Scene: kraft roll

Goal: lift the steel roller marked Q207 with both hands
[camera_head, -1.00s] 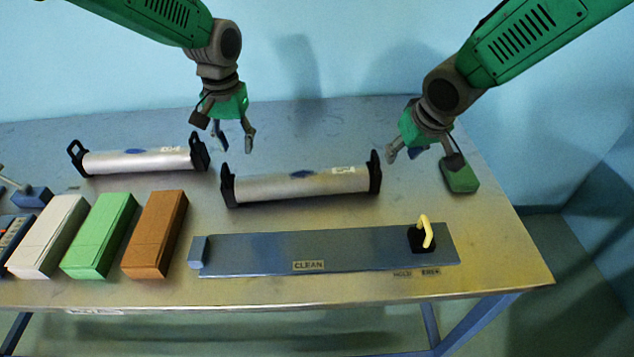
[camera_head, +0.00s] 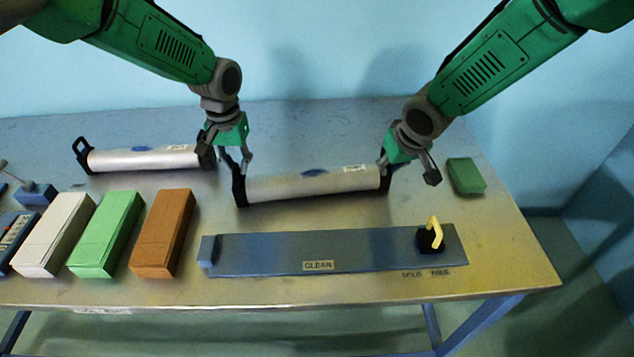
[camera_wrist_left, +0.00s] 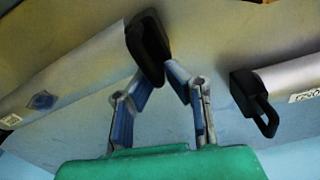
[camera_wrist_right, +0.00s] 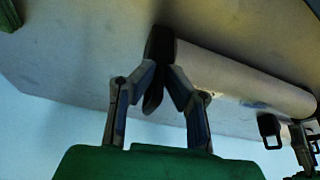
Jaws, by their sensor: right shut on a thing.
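The nearer steel roller (camera_head: 312,184) lies on the table, with black end handles and a blue mark. A second steel roller (camera_head: 145,160) lies at the back left. Their small labels are too blurred to read surely. My left gripper (camera_head: 238,165) is at the nearer roller's left handle; in the left wrist view its open fingers (camera_wrist_left: 160,80) straddle the end of that handle (camera_wrist_left: 148,48). My right gripper (camera_head: 387,163) is shut on the nearer roller's right handle; the right wrist view shows this handle (camera_wrist_right: 158,62) between its fingers (camera_wrist_right: 163,80).
White (camera_head: 52,232), green (camera_head: 106,232) and brown (camera_head: 162,232) blocks stand at the left. A green block (camera_head: 466,176) lies right of my right gripper.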

